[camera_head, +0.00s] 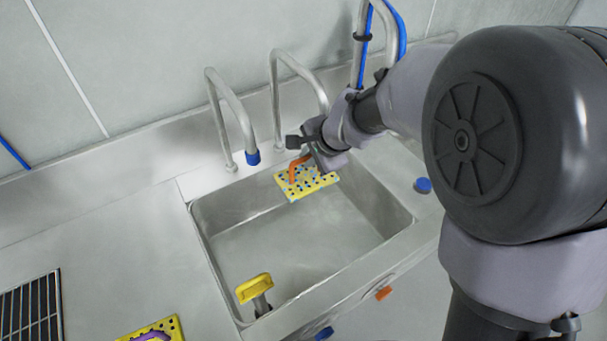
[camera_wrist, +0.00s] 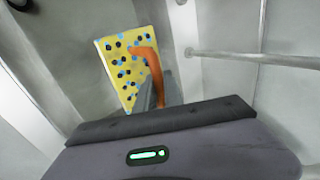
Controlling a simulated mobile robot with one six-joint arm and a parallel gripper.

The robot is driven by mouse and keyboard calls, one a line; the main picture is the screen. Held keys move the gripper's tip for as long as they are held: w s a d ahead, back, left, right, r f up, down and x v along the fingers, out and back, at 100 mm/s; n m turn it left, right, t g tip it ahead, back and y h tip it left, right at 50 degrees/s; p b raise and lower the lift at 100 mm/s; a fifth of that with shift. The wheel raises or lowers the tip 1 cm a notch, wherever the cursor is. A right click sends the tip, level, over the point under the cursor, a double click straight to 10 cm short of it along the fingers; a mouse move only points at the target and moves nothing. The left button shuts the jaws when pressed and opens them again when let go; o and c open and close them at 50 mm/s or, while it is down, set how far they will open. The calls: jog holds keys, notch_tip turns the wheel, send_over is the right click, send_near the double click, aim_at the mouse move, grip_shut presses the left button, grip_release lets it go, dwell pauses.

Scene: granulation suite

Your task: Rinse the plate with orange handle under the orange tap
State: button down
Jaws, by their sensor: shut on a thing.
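The yellow plate (camera_head: 318,184) has dark and blue spots and an orange handle (camera_head: 294,171). My gripper (camera_head: 308,160) is shut on the orange handle and holds the plate over the back part of the sink. The wrist view shows the spotted plate face (camera_wrist: 117,62) and the curved orange handle (camera_wrist: 152,72) at the jaws. A bent metal tap (camera_head: 290,58) stands behind my gripper; its outlet is hidden by my wrist, so its tip colour cannot be seen. An orange knob (camera_head: 383,293) is on the sink front.
The steel sink (camera_head: 270,250) has a yellow-topped object (camera_head: 254,288) at its front left. A blue-tipped tap (camera_head: 252,157) stands left. A blue knob (camera_head: 325,333) is on the front. Another yellow plate (camera_head: 170,326) and a black rack (camera_head: 30,308) lie on the left counter.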

jog(key=shift+d, duration=0.25)
jog(key=s+a, duration=0.2)
jog(key=s, duration=0.5)
jog(key=shift+s+a, duration=0.3)
jog(key=shift+s, duration=0.05)
jog(key=shift+r, duration=0.1)
dwell(0.9)
jog(key=s+a+r+p, duration=0.1)
jog(key=s+r+p, duration=0.3)
jog(key=shift+s+a+p, duration=0.3)
jog(key=shift+s+p, duration=0.1)
jog(key=shift+f, duration=0.15)
dwell(0.3)
